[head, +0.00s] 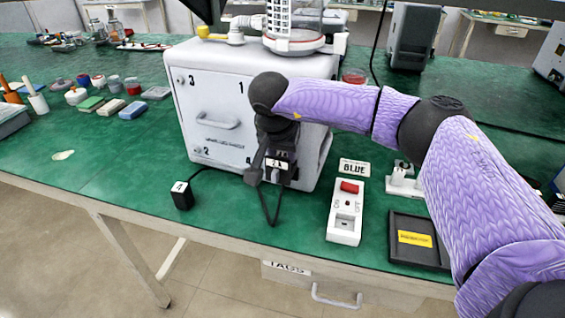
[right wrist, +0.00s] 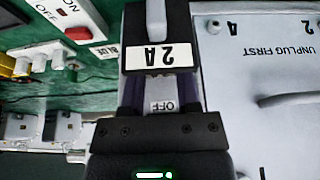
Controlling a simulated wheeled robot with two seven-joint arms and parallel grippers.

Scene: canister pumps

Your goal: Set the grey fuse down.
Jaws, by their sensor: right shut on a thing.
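My right gripper (head: 268,172) is in front of the white pump housing (head: 222,118), above the green bench. It is shut on a dark block labelled 2 A (head: 278,163), which I take as the fuse. In the right wrist view the 2 A block (right wrist: 158,35) sits at the fingertips (right wrist: 160,82), its label upside down; its body looks near black. Whether the block touches the bench or housing is hard to tell. My left gripper is not in view.
A white switch box (head: 345,212) with a red switch stands right of the gripper, by a BLUE label (head: 354,167). Further right are a white holder (head: 403,182) and a black tray (head: 412,258) with a yellow label. A black plug (head: 182,196) lies left, near the front edge.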

